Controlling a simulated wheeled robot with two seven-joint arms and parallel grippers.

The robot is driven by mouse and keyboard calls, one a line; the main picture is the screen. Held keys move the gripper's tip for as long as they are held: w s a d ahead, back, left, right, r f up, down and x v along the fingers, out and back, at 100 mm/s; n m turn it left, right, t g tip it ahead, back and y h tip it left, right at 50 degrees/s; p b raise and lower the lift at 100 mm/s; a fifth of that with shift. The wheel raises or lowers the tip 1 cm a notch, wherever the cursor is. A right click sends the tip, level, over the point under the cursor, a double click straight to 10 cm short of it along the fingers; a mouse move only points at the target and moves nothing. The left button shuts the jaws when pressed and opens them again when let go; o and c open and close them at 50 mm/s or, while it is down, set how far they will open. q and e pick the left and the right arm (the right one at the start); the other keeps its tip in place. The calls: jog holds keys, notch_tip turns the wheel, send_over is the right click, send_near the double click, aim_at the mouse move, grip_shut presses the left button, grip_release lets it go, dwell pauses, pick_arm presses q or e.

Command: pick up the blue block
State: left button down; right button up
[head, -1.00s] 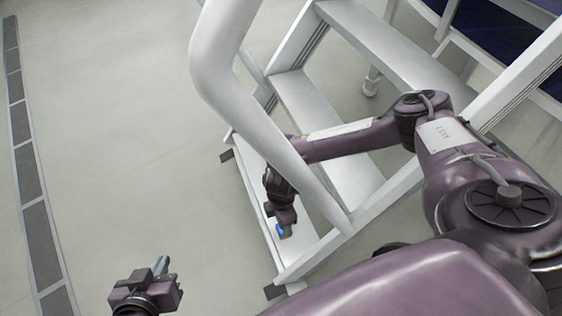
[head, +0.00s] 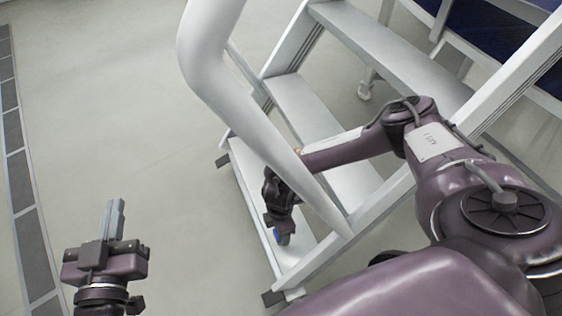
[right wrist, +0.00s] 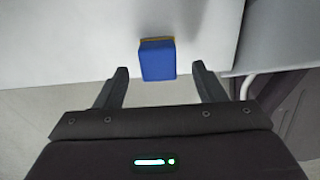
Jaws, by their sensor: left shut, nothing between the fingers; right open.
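The blue block (right wrist: 157,60) shows in the right wrist view on a pale surface, with a thin orange-yellow strip along its far side. In the head view only a small part of it (head: 278,237) shows at my right gripper (head: 281,238), on the lowest step of the white stairs. My right gripper is open, and its two fingertips (right wrist: 160,70) lie to either side of the block's near part, with a gap on each side. My left gripper (head: 116,205) is shut and empty, over the floor at the lower left of the head view.
The white stairs' lowest step (head: 248,185) lies under my right gripper. A thick white handrail (head: 260,140) slants in front of my right arm. Higher steps (head: 380,45) rise behind. The grey floor (head: 130,110) to the left is clear.

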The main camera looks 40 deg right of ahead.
notch_tip(320, 180, down, 3)
jog(key=shift+d+f+b, duration=0.15)
jog(key=shift+b, duration=0.65)
jog(key=shift+f, duration=0.1)
pick_arm(q)
jog(key=s+a+r+t+h, duration=0.2)
jog(key=r+t, duration=0.5)
jog(key=r, duration=0.6)
jog(key=shift+s+h, duration=0.3)
jog(key=shift+s, duration=0.2)
pick_arm(e)
jog(key=shift+c, duration=0.4)
jog(key=c, duration=1)
